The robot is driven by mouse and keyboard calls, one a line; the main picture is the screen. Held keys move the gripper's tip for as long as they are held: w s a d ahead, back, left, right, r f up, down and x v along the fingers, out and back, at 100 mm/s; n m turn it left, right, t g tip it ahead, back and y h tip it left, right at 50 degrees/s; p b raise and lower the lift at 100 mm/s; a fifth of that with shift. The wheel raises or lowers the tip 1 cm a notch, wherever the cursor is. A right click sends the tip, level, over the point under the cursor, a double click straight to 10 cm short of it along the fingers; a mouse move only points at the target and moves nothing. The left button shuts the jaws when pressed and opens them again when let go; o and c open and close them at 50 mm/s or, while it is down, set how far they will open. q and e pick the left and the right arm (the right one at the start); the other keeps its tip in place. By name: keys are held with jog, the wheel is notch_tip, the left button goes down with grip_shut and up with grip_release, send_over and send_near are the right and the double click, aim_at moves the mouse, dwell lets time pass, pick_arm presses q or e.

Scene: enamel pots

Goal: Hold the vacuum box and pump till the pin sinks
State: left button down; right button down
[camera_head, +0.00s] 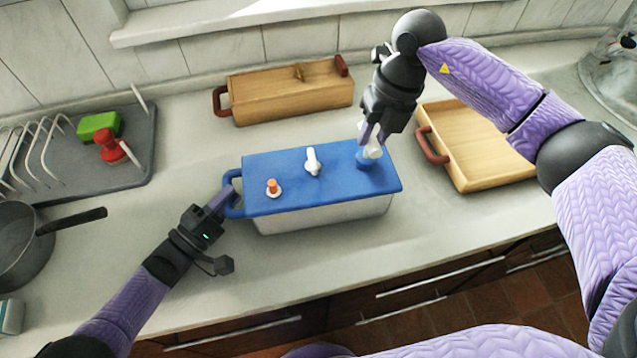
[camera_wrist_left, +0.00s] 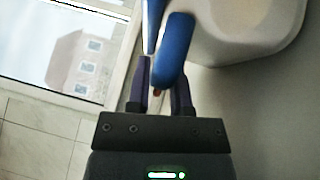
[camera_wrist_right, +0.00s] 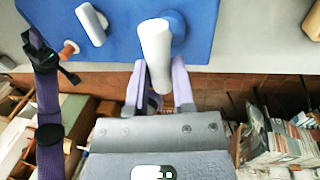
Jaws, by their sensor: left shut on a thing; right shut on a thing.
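The vacuum box (camera_head: 320,212) is white with a blue lid (camera_head: 235,165) and stands on the counter. My left gripper (camera_head: 223,203) is shut on the blue handle (camera_wrist_left: 174,52) at the box's left end. An orange pin (camera_head: 272,186) stands up in a white ring on the lid's left part; it also shows in the right wrist view (camera_wrist_right: 69,48). A white lever (camera_head: 312,160) sits mid-lid. My right gripper (camera_head: 370,134) is shut on the white pump knob (camera_wrist_right: 156,48), above a round blue base at the lid's right end.
A closed wooden box (camera_head: 290,92) stands behind, and an open wooden tray (camera_head: 485,150) is to the right. A dish rack mat (camera_head: 140,150) with a green sponge (camera_head: 98,126) and red brush (camera_head: 110,146), and a pan (camera_head: 25,245), are at left.

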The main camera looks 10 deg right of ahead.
jog(key=shift+f, duration=1.3)
jog(key=shift+r, duration=0.1)
jog(key=shift+r, duration=2.3)
jog(key=shift+f, duration=2.4)
grip_release()
